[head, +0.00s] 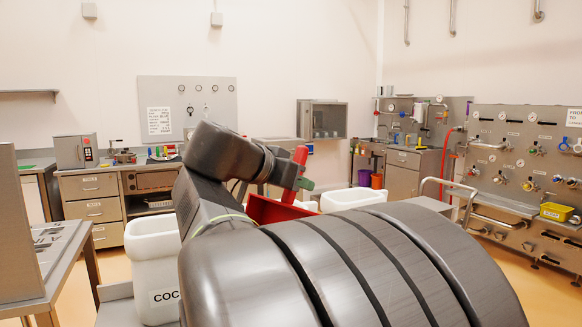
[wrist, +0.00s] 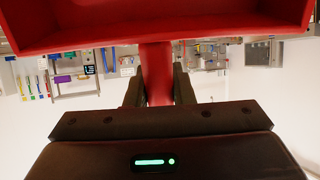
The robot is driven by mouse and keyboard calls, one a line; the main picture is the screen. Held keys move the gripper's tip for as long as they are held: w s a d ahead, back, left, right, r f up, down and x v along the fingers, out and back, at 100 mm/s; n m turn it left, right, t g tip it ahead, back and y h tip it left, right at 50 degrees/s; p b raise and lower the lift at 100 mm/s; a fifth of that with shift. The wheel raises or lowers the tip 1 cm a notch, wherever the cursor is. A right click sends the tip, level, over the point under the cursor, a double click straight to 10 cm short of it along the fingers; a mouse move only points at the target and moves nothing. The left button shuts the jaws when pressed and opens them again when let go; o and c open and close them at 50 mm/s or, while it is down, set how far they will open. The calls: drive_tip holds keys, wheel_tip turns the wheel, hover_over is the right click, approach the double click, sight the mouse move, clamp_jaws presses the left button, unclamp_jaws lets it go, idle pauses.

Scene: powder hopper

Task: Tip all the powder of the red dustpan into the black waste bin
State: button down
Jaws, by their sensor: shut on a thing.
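The red dustpan (head: 272,210) shows in the head view beyond my arm, partly hidden by it, with its red handle (head: 295,174) rising at a slant. My gripper (head: 290,178) is shut on that handle and holds the pan up in the air. In the wrist view the dustpan (wrist: 160,32) spans the top of the picture, and its handle (wrist: 158,80) runs down between the two dark fingers of my gripper (wrist: 158,86). I see no powder in either view. I cannot make out a black waste bin.
A white tub (head: 155,262) with a partly hidden label stands left of my arm. Another white tub (head: 352,198) stands behind my arm. A steel table (head: 60,255) is at the left. Cabinets (head: 92,207) line the back wall, and a valve panel (head: 525,165) is at the right.

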drive_tip(key=w+d+f+g+y+p, duration=0.4)
drive_tip(key=f+p, duration=0.5)
drive_tip(key=p, duration=0.4)
drive_tip(key=w+d+f+g+y+p, duration=0.4)
drive_tip(key=f+p, duration=0.5)
drive_tip(key=p, duration=0.4)
drive_tip(key=shift+f+g+y, duration=0.3)
drive_tip(key=shift+g+y, duration=0.3)
